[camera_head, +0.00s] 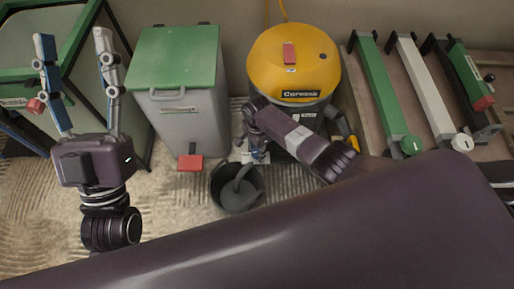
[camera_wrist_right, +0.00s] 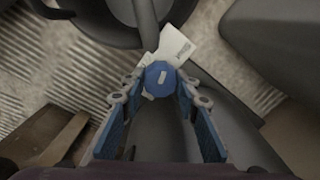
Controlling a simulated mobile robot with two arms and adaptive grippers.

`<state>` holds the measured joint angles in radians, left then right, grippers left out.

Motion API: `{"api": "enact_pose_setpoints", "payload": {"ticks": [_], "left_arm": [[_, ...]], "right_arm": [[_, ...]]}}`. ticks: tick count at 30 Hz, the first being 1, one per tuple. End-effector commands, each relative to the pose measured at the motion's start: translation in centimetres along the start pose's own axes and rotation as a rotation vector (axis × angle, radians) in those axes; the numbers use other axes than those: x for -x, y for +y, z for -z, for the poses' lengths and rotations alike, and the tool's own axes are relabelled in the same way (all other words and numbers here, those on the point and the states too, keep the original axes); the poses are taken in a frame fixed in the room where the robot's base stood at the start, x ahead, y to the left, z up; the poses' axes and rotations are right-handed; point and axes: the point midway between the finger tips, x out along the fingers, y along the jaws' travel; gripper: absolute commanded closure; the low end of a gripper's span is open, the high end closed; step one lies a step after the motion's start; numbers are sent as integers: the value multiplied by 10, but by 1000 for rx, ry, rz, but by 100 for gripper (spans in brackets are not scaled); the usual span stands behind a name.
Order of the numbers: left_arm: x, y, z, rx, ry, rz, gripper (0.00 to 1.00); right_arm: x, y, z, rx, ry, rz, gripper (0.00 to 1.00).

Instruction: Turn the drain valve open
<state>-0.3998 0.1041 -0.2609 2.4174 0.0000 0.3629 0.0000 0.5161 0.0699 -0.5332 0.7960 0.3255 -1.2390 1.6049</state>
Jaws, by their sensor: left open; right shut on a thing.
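The drain valve shows as a blue round knob (camera_wrist_right: 160,78) with a pale raised bar, in the middle of the right wrist view. A white label (camera_wrist_right: 178,45) lies just behind it. My right gripper (camera_wrist_right: 160,90) is shut on the knob, with one fingertip at each side. In the head view my right gripper (camera_head: 256,152) is low beside the yellow-topped machine (camera_head: 268,60), and the knob is mostly hidden there. My left gripper (camera_head: 74,42) is open and empty, raised at the left with its fingers wide apart.
A dark bucket (camera_head: 228,197) stands on the floor close to my right gripper. A grey bin (camera_head: 190,118) with a green lid (camera_head: 175,57) and red pedal (camera_head: 190,162) is at its left. Long green and white bars (camera_head: 420,85) lie at the right. The front left floor is clear.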

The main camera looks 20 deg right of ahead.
Motion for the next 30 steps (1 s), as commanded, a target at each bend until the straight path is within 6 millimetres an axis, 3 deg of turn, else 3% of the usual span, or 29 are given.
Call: {"api": "enact_pose_setpoints", "payload": {"ticks": [9,23,30], "left_arm": [[5,-6,-56,-12,-264,11,50],[25,-13,-102,-21,-498,22,50],[42,-17,-125,-25,-629,30,50]], "right_arm": [[1,1,-4,74,-7,-4,95],[1,1,-4,219,-8,-2,95],[0,1,-4,402,-8,-3,95]]}}
